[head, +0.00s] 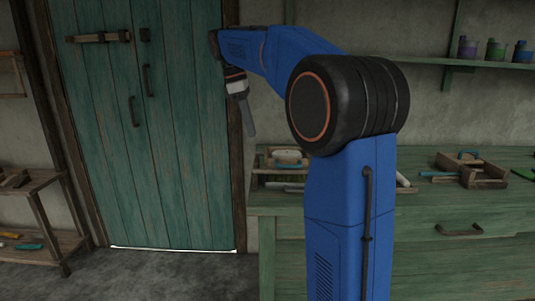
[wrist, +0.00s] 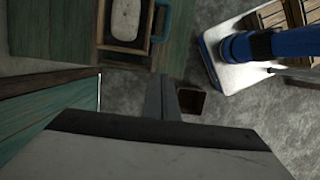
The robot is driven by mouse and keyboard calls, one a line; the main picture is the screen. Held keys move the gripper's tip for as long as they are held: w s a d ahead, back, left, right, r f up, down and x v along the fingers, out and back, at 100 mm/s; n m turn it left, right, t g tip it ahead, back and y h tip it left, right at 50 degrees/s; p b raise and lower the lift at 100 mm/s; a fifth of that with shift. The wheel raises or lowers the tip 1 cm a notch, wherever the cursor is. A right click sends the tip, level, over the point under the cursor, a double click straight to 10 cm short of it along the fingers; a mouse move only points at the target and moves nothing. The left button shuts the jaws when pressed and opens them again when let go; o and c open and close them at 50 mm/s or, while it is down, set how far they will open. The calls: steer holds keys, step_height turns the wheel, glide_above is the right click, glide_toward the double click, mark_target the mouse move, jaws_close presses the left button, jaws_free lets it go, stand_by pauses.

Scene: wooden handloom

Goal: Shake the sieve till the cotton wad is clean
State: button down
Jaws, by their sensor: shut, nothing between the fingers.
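The sieve, a small wooden frame with a teal handle, sits on the green workbench in the head view (head: 268,165). It also shows at the top of the wrist view (wrist: 105,42), partly cut off by the picture edge. The cotton wad (head: 288,156) is a pale, rounded block lying in the sieve; it also shows in the wrist view (wrist: 126,18). Whether it is dirty is too small to tell. My gripper (head: 250,130) hangs down in front of the door's right edge, left of the sieve and apart from it. Its fingers (wrist: 161,80) are together and empty.
The green workbench (head: 460,212) runs along the right wall, with a wooden tool tray (head: 472,172) on it. A shelf (head: 430,61) with small jars is above. A teal door (head: 150,170) and a low wooden rack (head: 40,185) are left. Floor before the door is clear.

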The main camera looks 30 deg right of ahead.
mark_target(289, 165)
steer(key=s+d+f, duration=0.3)
steer(key=d+f, duration=0.2)
steer(key=f, duration=0.5)
steer(key=shift+n, duration=0.3)
steer(key=shift+s+d, duration=0.55)
steer(key=shift+d, duration=0.3)
steer(key=shift+s+d, duration=0.5)
steer(key=shift+d, duration=0.3)
steer(key=shift+s+d, duration=0.55)
steer(key=shift+d, duration=0.3)
